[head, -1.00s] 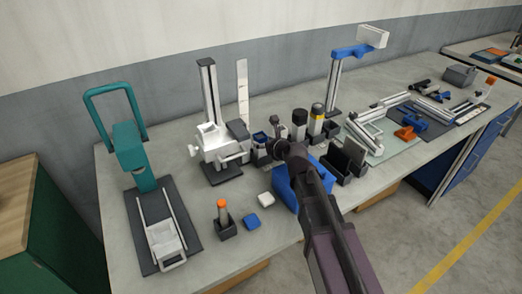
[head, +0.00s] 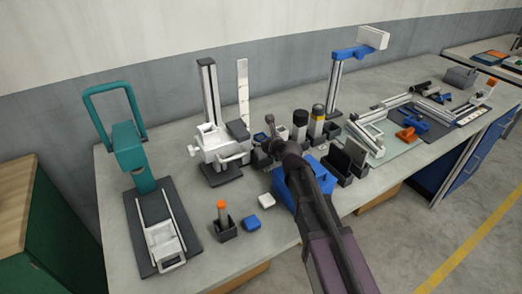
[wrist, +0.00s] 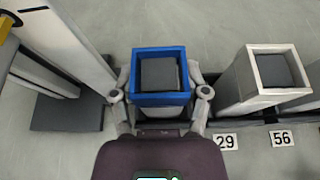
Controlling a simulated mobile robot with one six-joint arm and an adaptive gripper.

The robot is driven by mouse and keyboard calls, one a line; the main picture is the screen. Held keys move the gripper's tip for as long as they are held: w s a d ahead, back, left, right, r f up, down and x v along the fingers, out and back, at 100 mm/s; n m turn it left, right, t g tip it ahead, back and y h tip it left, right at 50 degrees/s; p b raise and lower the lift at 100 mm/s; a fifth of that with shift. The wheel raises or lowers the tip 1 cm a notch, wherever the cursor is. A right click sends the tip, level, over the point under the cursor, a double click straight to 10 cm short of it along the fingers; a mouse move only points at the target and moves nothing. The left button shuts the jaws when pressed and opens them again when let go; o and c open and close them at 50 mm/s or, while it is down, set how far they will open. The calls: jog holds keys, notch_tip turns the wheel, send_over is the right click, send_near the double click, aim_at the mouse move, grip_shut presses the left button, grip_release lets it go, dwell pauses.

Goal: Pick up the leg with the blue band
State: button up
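The leg with the blue band (wrist: 160,99) is a square post with a blue rim and a dark top, seen from above in the wrist view. My gripper (wrist: 160,80) has one finger on each side of it. The fingertips lie close against its left and right sides; whether they press on it I cannot tell. In the head view its blue top (head: 259,137) shows small beside my gripper (head: 267,141), which partly hides it. A white-rimmed leg (wrist: 254,73) stands to the right in the wrist view.
Labels 29 (wrist: 225,141) and 56 (wrist: 282,137) lie by the legs. A white upright strip (wrist: 68,42) stands close on the left. A blue bin (head: 285,190) sits under my arm. A small blue block (head: 252,222) lies on the bench.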

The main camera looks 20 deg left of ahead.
grip_shut()
jog(key=shift+r, duration=0.15)
